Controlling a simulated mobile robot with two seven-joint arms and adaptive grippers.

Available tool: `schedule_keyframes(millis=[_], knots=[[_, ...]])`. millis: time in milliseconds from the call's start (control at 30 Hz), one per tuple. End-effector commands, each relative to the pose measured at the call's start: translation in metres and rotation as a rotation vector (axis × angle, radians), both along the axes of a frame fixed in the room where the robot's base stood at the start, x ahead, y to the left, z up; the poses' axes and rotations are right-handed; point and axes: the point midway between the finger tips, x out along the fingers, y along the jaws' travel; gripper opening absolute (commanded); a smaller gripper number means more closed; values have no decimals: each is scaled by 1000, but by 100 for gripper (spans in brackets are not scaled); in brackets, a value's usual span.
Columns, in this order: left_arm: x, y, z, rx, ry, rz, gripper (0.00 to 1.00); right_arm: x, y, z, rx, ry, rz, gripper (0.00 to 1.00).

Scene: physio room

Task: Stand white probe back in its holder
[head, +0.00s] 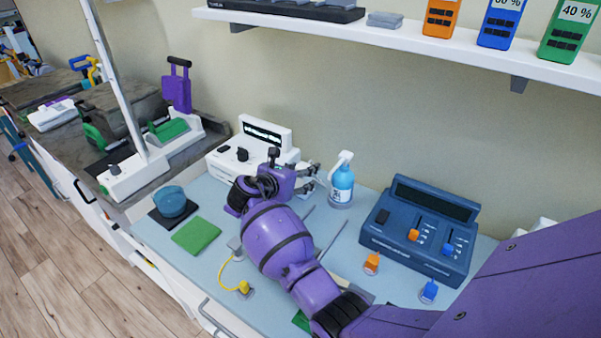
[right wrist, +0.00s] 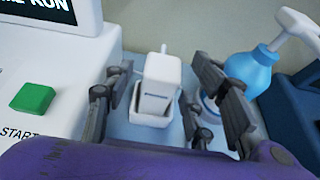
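A white block-shaped piece with dark lettering, which looks like the white probe (right wrist: 158,78), stands upright between my right gripper's fingers in the right wrist view. A low white cup, apparently its holder (right wrist: 148,110), shows around its lower part; how fully it is seated cannot be told. My right gripper (right wrist: 157,95) is open, with visible gaps between the fingers and the white piece. In the head view my right gripper (head: 312,178) is between the white console and the spray bottle, and my arm hides the probe there. My left gripper is not in view.
The white console (head: 250,150) with a green button (right wrist: 33,97) stands close left of the gripper. A blue spray bottle (head: 342,182) is close right. A dark blue unit (head: 420,230) is further right. A shelf (head: 400,38) hangs above.

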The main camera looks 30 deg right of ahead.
Motion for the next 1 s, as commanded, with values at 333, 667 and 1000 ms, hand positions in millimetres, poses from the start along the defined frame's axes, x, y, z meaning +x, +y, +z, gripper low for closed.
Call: schedule_keyframes(millis=[333, 667, 1000], knots=[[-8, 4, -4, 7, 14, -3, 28, -4, 7, 2, 1, 2, 0, 51], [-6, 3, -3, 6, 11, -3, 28, -34, 59, 27, 3, -1, 1, 51], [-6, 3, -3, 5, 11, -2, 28, -55, 94, 44, 2, 1, -1, 51]])
